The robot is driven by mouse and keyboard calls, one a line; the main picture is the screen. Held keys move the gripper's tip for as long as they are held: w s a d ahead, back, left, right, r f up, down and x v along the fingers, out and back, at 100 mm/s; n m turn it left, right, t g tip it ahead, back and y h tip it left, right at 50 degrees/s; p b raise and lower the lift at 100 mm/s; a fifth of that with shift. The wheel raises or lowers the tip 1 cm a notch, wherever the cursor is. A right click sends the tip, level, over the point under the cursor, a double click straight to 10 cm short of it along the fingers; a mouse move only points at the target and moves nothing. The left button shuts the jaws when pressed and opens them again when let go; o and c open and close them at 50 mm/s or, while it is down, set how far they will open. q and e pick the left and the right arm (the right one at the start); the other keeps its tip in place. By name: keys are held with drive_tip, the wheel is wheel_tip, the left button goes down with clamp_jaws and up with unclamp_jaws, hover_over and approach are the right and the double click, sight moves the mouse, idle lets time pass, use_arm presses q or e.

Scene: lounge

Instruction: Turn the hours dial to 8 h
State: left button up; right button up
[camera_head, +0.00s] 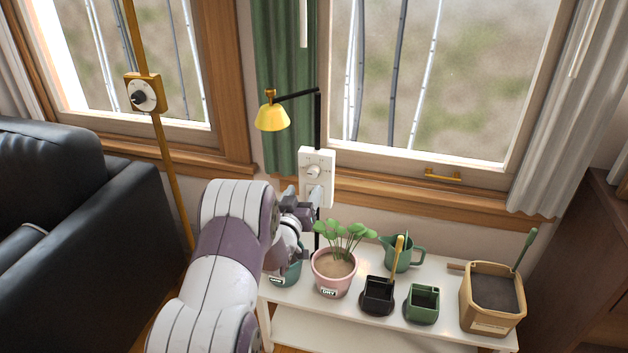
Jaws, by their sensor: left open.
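A white control box (328,160) is mounted upright under the yellow lamp, in front of the window wall. A round pale knob (313,171) shows on its upper half, and its lower half is partly covered by my gripper. The markings are too small to read, so I cannot tell which dial is the hours dial or where it points. My left gripper (301,196) is open at the lower left of the box, with its fingers close to it. I cannot tell whether they touch it. My right gripper is not in view.
A yellow lamp (272,117) hangs above. A yellow box with a dark dial (141,97) sits on a pole to the left. A white bench (345,312) below holds a pink plant pot (333,279), a green watering can (404,254), small pots and a tan planter (491,309).

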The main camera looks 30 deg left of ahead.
sight(312, 174)
use_arm(q)
drive_tip(key=b+x, duration=0.1)
drive_tip(key=x, duration=0.6)
drive_tip(key=shift+w, duration=0.25)
drive_tip(key=c, duration=1)
